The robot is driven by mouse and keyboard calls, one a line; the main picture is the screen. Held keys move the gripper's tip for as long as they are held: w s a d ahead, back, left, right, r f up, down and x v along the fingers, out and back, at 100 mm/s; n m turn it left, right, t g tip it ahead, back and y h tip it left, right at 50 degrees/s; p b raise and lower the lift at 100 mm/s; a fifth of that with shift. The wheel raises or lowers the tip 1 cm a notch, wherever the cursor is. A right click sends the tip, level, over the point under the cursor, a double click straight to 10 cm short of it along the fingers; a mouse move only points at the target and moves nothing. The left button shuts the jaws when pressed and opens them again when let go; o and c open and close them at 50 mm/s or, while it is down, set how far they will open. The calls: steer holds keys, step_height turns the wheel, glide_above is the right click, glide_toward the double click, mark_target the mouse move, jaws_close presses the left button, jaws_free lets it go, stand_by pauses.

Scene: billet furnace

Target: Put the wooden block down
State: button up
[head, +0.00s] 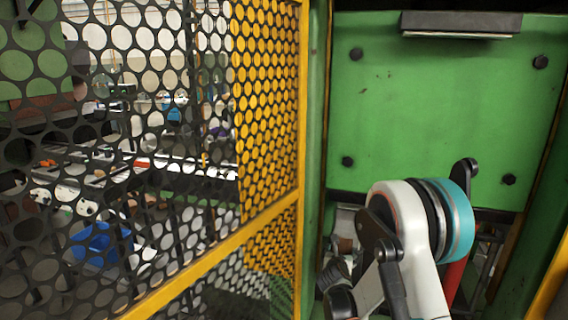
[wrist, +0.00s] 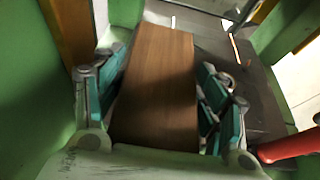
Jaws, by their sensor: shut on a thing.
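The wooden block (wrist: 158,85) is a brown, flat-faced piece with straight edges in the wrist view. My gripper (wrist: 165,95) is shut on it, with a teal-padded finger on each side. The block's long face points up towards the wrist camera, and its far end reaches past the fingers. What lies directly under the block is hidden. In the head view my arm reaches down in front of the green panel, and neither the block nor the gripper's fingers can be made out there.
A green panel (head: 440,105) with dark bolts stands ahead on the right. A yellow-framed mesh guard (head: 268,110) fills the left. In the wrist view a dark flat surface (wrist: 262,100) lies right of the block, with a red part (wrist: 290,146) at the lower right.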

steer(key=s+r, duration=0.7)
steer(key=s, duration=0.3)
steer(key=s+r, duration=0.8)
steer(key=s, duration=0.3)
